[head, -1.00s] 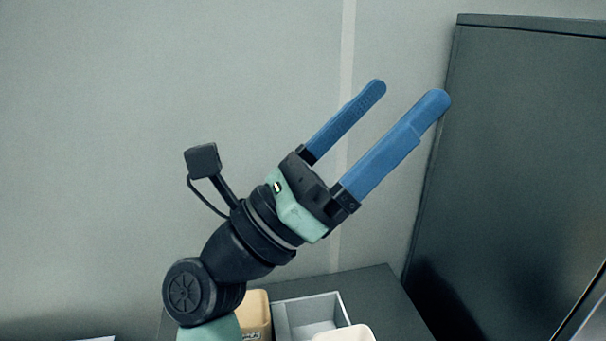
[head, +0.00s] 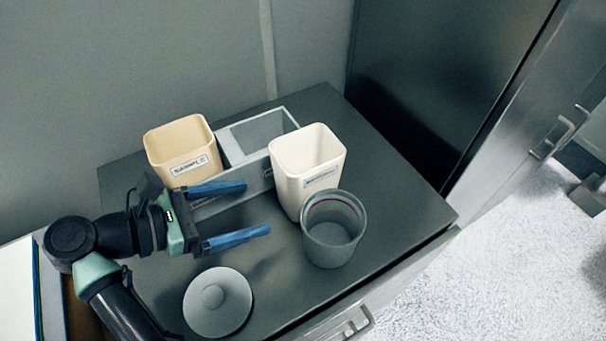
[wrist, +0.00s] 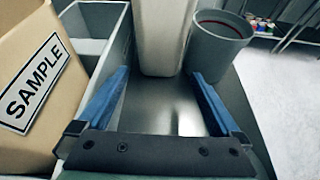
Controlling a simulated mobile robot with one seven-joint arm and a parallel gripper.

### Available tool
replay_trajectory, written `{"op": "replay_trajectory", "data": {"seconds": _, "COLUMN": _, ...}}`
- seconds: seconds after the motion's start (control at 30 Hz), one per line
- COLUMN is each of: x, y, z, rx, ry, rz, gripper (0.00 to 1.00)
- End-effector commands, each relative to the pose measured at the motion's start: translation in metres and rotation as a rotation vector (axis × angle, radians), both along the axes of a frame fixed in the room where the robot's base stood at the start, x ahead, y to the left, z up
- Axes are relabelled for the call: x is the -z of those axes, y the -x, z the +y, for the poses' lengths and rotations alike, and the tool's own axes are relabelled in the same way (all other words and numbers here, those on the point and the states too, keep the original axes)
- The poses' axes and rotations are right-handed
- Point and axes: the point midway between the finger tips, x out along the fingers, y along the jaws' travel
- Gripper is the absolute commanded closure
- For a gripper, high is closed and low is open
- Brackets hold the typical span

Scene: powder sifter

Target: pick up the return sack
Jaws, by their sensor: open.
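My gripper (head: 257,207) is open and empty, its two blue fingers pointing right over the dark cabinet top in the head view. In the wrist view my gripper (wrist: 161,73) shows nothing between the fingers but bare cabinet top, with the white bin beyond. I cannot make out a return sack in either view. A tan bin (head: 178,141) labelled SAMPLE stands behind the fingers, and it fills the left of the wrist view (wrist: 40,110). A white bin (head: 311,151) with an unreadable label stands beyond the fingertips. It also shows in the wrist view (wrist: 163,35).
A grey cup (head: 332,254) stands in front of the white bin. A round grey lid (head: 203,306) lies near the front of the cabinet top (head: 405,205). A grey divided tray (head: 262,128) sits between the bins. A tall dark cabinet (head: 440,80) stands behind at the right.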

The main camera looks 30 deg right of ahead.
Motion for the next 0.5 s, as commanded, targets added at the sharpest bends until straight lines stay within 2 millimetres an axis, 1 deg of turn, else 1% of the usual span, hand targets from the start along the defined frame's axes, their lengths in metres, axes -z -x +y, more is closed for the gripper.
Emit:
{"op": "replay_trajectory", "data": {"seconds": 0.03, "x": 0.002, "y": 0.001, "z": -0.01, "rx": 0.003, "ry": 0.0, "rz": 0.002, "gripper": 0.0}}
{"op": "replay_trajectory", "data": {"seconds": 0.1, "x": 0.006, "y": 0.0, "z": -0.02, "rx": 0.001, "ry": 0.0, "rz": 0.001, "gripper": 0.0}}
{"op": "replay_trajectory", "data": {"seconds": 0.37, "x": 0.014, "y": -0.002, "z": -0.039, "rx": 0.001, "ry": 0.0, "rz": 0.0, "gripper": 0.0}}
{"op": "replay_trajectory", "data": {"seconds": 0.5, "x": 0.019, "y": -0.003, "z": -0.06, "rx": 0.002, "ry": 0.001, "rz": 0.002, "gripper": 0.0}}
